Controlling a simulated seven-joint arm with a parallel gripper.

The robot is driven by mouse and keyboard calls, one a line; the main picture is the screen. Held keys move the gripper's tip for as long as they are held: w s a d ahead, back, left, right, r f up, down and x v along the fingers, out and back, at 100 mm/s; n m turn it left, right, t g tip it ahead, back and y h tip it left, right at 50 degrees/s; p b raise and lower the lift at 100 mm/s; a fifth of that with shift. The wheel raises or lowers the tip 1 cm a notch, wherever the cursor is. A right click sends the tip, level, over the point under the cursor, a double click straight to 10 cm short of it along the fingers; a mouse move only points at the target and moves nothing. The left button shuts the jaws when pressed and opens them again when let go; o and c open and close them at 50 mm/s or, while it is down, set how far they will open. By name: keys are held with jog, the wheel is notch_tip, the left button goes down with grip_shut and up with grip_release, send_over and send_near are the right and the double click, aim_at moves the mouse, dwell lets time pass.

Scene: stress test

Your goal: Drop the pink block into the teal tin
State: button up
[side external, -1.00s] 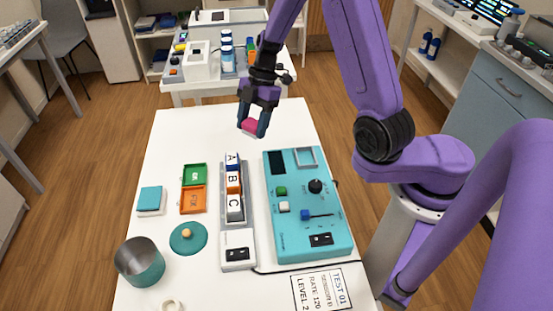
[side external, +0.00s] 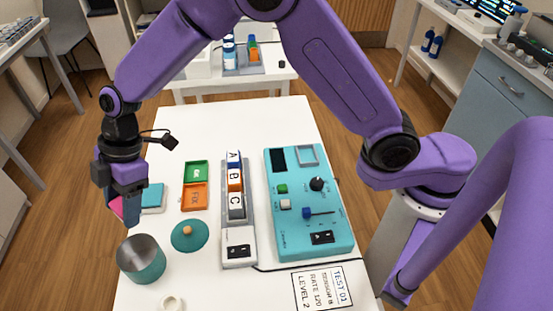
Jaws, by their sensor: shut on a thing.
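My gripper (side external: 122,212) is at the left side of the table, pointing down, shut on the pink block (side external: 116,207). Only a part of the block shows between the fingers. The teal tin (side external: 141,265) stands upright and open at the table's front left, with a grey inside. In the picture, the gripper and block are just above and to the left of the tin's rim. I cannot tell how high they are or whether they are over the opening. The teal lid (side external: 189,236) with a tan knob lies to the right of the tin.
A teal-topped square block (side external: 153,197) sits behind the tin, partly hidden by my gripper. Green (side external: 196,171) and orange (side external: 194,197) trays, a grey rack (side external: 239,215) with lettered blocks, and a teal control panel (side external: 309,240) fill the middle and right. A pale ring (side external: 171,303) lies in front.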

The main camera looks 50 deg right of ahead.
jog(key=shift+s+a+f, duration=0.1)
jog(key=shift+s+a, duration=0.2)
jog(key=shift+a, duration=0.3)
jog(key=shift+f, duration=2.85)
jog(key=o, duration=1.1)
jog(key=shift+r, duration=0.15)
jog(key=v, duration=1.7)
jog(key=shift+d+r, duration=0.1)
